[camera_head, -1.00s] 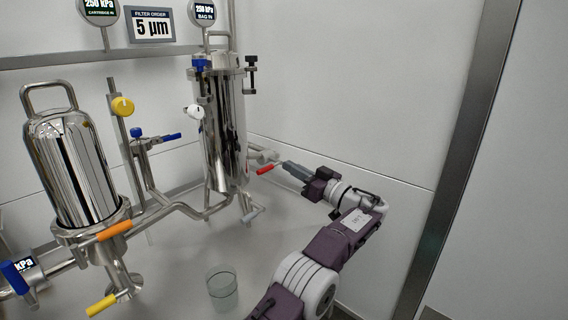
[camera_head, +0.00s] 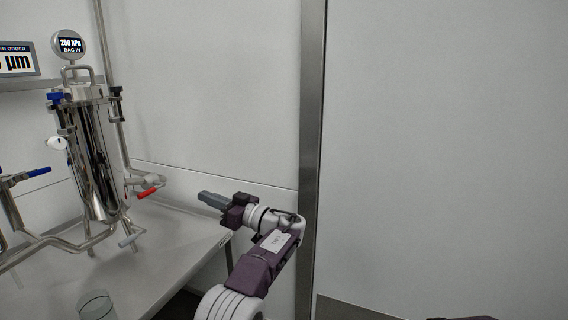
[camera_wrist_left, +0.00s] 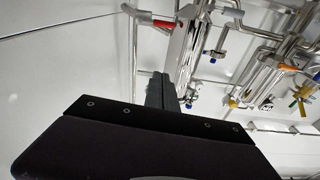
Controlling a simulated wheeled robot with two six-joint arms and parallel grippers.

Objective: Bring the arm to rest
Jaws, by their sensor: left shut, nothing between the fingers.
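My left gripper (camera_head: 203,197) is shut and empty, its grey fingers pointing left in the head view. It is held in the air to the right of the red-handled valve (camera_head: 147,192), with a clear gap between them. In the left wrist view the shut fingers (camera_wrist_left: 161,88) show in the middle, and the red handle (camera_wrist_left: 163,24) is beyond them at the top. My left arm (camera_head: 262,262) reaches up from the bottom of the head view, bent at the elbow. My right gripper is not in view.
The steel bag filter tank (camera_head: 92,150) stands on the left with pipes and valves around it. A clear glass (camera_head: 97,305) sits on the white table (camera_head: 180,246) at the lower left. A metal post (camera_head: 311,120) rises behind my arm. The wall on the right is bare.

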